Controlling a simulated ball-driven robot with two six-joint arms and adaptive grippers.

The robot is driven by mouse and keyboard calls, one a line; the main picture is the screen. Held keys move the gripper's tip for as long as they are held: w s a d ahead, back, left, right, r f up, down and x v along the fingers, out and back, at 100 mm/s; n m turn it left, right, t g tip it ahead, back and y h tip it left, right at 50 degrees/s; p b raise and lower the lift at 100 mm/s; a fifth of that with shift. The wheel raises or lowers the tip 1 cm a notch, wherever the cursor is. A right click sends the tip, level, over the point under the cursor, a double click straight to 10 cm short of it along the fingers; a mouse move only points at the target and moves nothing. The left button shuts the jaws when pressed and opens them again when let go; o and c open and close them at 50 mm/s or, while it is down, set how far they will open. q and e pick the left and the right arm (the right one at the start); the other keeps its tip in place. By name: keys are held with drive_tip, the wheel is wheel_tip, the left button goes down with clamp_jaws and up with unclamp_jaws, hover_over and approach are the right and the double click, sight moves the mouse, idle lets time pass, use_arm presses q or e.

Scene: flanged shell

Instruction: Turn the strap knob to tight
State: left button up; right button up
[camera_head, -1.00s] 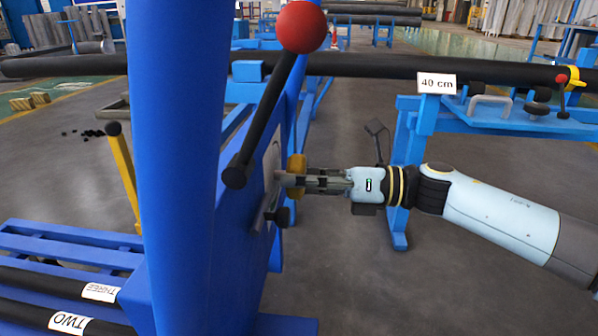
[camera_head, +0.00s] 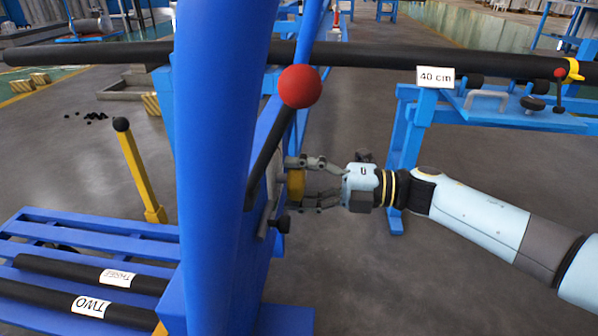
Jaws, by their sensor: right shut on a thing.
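A round orange-yellow knob (camera_head: 296,183) sits on the side of the blue machine panel, seen nearly edge-on. My right gripper (camera_head: 298,183) reaches it from the right, with one finger above and one below the knob, and is shut on it. The knob's face and any markings on it cannot be made out. My left gripper is not in view.
A black lever with a red ball (camera_head: 300,87) slants up beside the blue post (camera_head: 222,150), close to my right gripper. A small black knob (camera_head: 282,224) is just below. A blue stand with a "40 cm" sign (camera_head: 435,77) holds a long black pipe behind my arm.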

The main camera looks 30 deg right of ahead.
drive_tip(key=m, duration=0.1)
drive_tip(key=m+p, duration=0.2)
drive_tip(key=shift+r+m, duration=0.25)
drive_tip(key=shift+m, duration=0.15)
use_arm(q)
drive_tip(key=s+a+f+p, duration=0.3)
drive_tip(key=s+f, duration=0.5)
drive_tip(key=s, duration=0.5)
use_arm(e)
drive_tip(key=m, duration=0.4)
drive_tip(key=shift+m, duration=0.3)
drive_tip(key=m+p, duration=0.2)
drive_tip(key=m, duration=0.2)
drive_tip(key=shift+w+d+r+p, duration=0.1)
drive_tip(key=shift+p, duration=0.2)
drive_tip(key=m+p, duration=0.2)
drive_tip(key=m, duration=0.3)
drive_tip(key=shift+w+d, duration=0.1)
drive_tip(key=shift+m+p, duration=0.3)
drive_tip(key=shift+m, duration=1)
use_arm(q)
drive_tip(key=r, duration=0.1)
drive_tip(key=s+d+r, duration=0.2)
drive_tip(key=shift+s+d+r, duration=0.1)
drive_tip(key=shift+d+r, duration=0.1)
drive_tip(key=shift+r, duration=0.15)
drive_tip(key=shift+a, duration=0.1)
